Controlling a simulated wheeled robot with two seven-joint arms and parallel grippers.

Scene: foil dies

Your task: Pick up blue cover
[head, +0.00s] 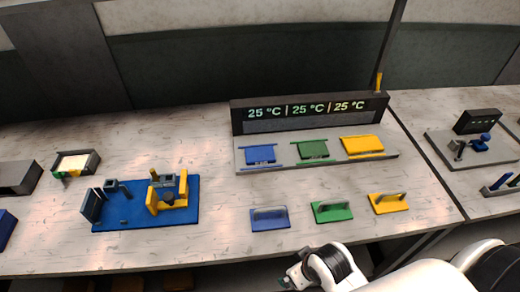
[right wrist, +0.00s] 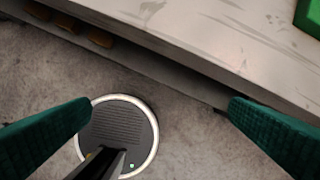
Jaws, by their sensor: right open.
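The blue cover (head: 269,218) is a flat blue plate with a raised handle bar. It lies on the table at the left end of a row of three covers. My right gripper (head: 296,276) is at the bottom of the head view, below the table's front edge in the picture, apart from the blue cover. In the right wrist view its two green fingers (right wrist: 160,102) are wide apart with nothing between them. The blue cover does not show in that view. My left gripper is not in view.
Green (head: 331,211) and yellow (head: 388,204) covers lie right of the blue one. Behind stands a grey station (head: 237,155) with blue, green and yellow plates under a temperature display (head: 308,108). A blue fixture board (head: 130,216) is on the left. The table's front edge (right wrist: 180,70) lies near my right gripper.

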